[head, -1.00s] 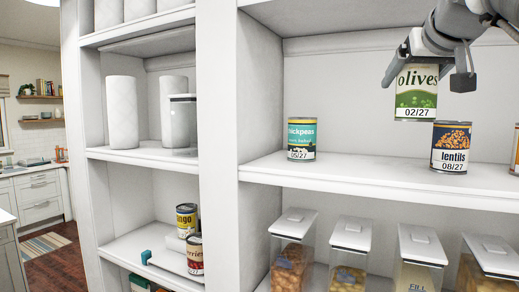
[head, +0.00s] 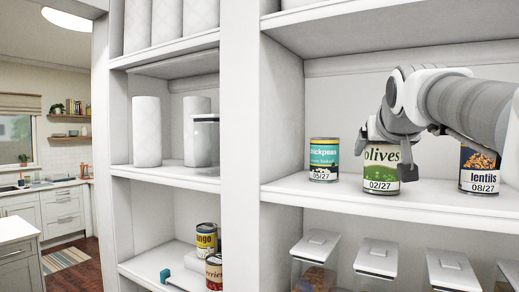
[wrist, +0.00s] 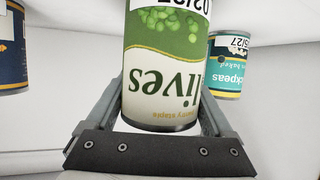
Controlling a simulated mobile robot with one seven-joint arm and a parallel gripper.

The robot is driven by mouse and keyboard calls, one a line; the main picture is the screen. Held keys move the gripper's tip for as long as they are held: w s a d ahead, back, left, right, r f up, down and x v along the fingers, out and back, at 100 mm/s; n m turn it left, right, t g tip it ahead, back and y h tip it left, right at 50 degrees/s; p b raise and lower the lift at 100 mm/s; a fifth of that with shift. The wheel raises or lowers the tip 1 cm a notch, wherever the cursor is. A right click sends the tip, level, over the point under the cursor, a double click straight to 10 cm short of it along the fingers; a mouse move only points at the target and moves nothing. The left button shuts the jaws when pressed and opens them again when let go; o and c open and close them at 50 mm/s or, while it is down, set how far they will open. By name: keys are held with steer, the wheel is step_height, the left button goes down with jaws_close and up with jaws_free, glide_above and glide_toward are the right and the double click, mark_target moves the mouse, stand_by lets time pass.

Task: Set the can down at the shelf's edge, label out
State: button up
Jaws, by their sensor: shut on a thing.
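The olives can (head: 381,170) is upright at the front edge of the middle shelf (head: 300,189), its label and 02/27 date facing out. Its base is at shelf height; I cannot tell whether it touches. My gripper (head: 385,160) reaches in from the upper right and is shut on the can. In the wrist view the olives can (wrist: 162,70) sits between the two fingers (wrist: 160,110), its label seen upside down. The chickpeas can (head: 323,160) stands to the left with a small gap. The lentils can (head: 480,170) stands to the right, partly hidden behind my arm.
Lidded clear containers (head: 377,258) stand on the shelf below. The left bay holds white paper rolls (head: 147,130), a mango can (head: 206,239) and another can (head: 214,271). A white upright divider (head: 240,150) separates the bays. Shelf behind the cans looks clear.

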steer(key=shift+f, duration=0.15)
steer(key=o, duration=1.5)
steer(key=shift+s+r, duration=0.15)
steer(key=shift+r, duration=0.05)
steer(key=b+v, duration=0.2)
steer(key=v, duration=1)
steer(key=s+a+f+n+g+y, duration=0.1)
steer(key=s+a+f+g, duration=0.1)
steer(key=f, duration=1.1)
steer(key=s+a+f+n+g+y, duration=0.1)
steer(key=s+a+f, duration=0.4)
steer(key=f, duration=0.8)
steer(key=s+a+f+n+g+y, duration=0.1)
steer(key=s+a+f+g, duration=0.3)
steer(key=f, duration=1)
steer(key=s+y, duration=0.1)
steer(key=s, duration=0.2)
steer(key=shift+s+f, duration=0.1)
